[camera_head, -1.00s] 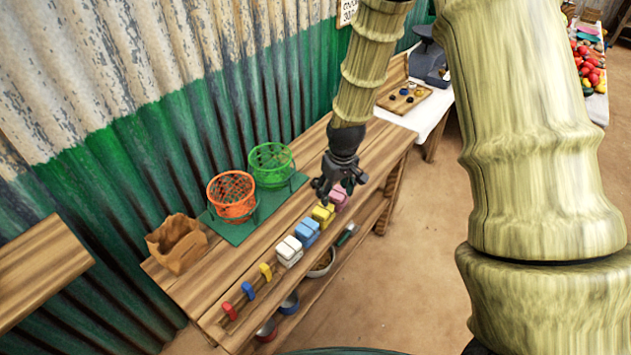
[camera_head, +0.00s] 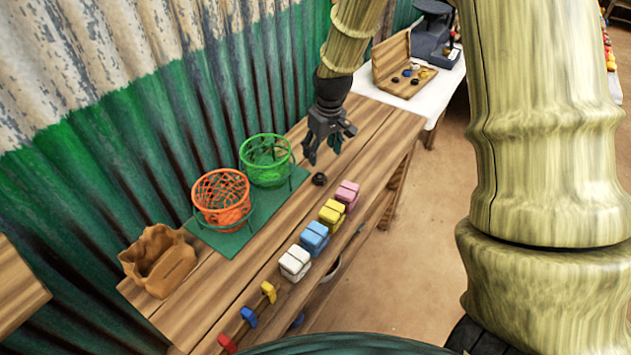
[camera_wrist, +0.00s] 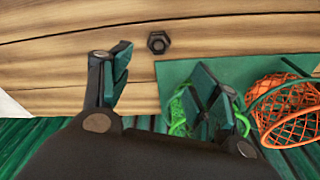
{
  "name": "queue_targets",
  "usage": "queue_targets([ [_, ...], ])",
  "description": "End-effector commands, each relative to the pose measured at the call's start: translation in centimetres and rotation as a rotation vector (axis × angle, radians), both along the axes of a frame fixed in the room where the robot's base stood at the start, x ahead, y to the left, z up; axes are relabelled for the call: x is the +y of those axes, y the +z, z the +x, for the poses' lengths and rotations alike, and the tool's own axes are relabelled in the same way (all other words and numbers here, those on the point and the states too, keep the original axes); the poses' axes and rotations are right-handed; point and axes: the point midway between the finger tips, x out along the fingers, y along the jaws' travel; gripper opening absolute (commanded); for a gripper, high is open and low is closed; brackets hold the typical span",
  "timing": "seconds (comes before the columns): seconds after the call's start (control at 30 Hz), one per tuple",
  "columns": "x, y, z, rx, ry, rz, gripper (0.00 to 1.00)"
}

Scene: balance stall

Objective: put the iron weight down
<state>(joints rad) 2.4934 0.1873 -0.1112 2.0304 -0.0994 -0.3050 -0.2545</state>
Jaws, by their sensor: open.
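The iron weight (camera_head: 319,179) is a small dark piece lying on the wooden bench top, to the right of the green basket (camera_head: 266,160). In the wrist view the weight (camera_wrist: 158,42) looks like a dark hexagonal nut, flat on the planks just off the edge of the green mat. My gripper (camera_head: 325,157) is above the bench, open and empty, close to the weight but apart from it. In the wrist view its two fingers (camera_wrist: 165,75) are spread wide, with the weight beyond and between them.
An orange basket (camera_head: 221,200) stands beside the green one on a green mat (camera_head: 222,240). A paper bag (camera_head: 158,262) is at the left end. Pink, yellow, blue and white blocks (camera_head: 295,263) line the front edge. A corrugated wall (camera_head: 150,130) rises behind.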

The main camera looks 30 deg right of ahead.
Motion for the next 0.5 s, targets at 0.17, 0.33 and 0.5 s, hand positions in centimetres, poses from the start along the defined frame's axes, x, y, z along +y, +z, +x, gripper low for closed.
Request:
queue_targets([
  [0.17, -0.1, -1.2, 0.0, 0.000, -0.001, 0.000, 0.61],
  [0.33, -0.1, -2.9, 0.2, 0.002, -0.002, 0.000, 0.61],
  [0.5, 0.0, -4.9, 0.5, 0.001, -0.001, 0.000, 0.61],
])
